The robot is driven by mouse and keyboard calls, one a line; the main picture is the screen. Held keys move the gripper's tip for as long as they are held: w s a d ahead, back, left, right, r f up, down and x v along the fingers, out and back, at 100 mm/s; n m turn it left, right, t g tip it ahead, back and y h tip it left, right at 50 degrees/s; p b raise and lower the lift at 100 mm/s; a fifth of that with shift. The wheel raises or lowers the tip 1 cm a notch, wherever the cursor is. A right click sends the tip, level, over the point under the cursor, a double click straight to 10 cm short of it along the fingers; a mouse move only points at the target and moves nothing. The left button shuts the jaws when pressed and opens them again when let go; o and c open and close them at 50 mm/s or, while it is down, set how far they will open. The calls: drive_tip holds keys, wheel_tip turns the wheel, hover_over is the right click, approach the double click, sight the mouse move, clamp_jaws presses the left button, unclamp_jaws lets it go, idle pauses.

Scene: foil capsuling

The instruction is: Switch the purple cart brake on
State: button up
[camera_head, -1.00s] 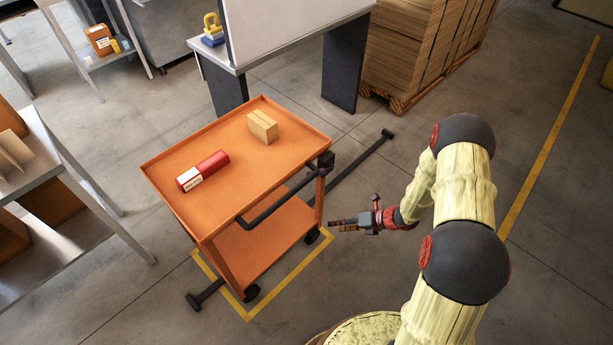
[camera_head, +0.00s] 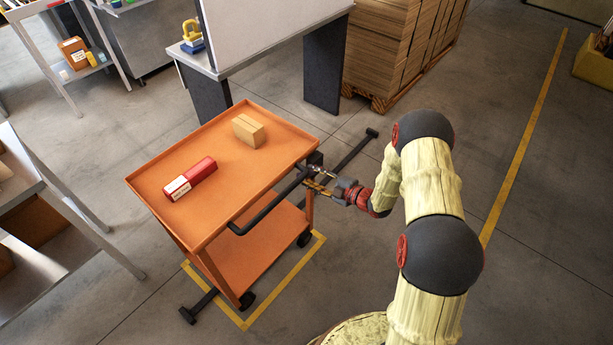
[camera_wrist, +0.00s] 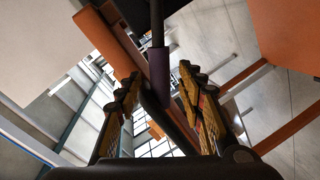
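The orange cart (camera_head: 218,150) stands inside a yellow floor outline, with a black push handle (camera_head: 268,208) on its near right side. In the wrist view a dark lever with a purple grip (camera_wrist: 159,73) shows between my fingers; I take it to be the brake. In the head view the lever is too small to make out clearly. My gripper (camera_head: 312,179) is at the handle's right end, by the cart's corner. Its fingers are spread on either side of the purple grip in the wrist view (camera_wrist: 159,88). Contact with the grip cannot be told.
A red and white box (camera_head: 190,179) and a cardboard box (camera_head: 248,130) lie on the cart's top. A bench (camera_head: 265,48) and stacked cardboard (camera_head: 395,45) stand behind.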

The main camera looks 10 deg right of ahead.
drive_tip(key=shift+b+x, duration=0.35)
drive_tip(key=shift+x, duration=1.15)
drive_tip(key=shift+c, duration=0.7)
drive_tip(key=c, duration=0.8)
clamp_jaws()
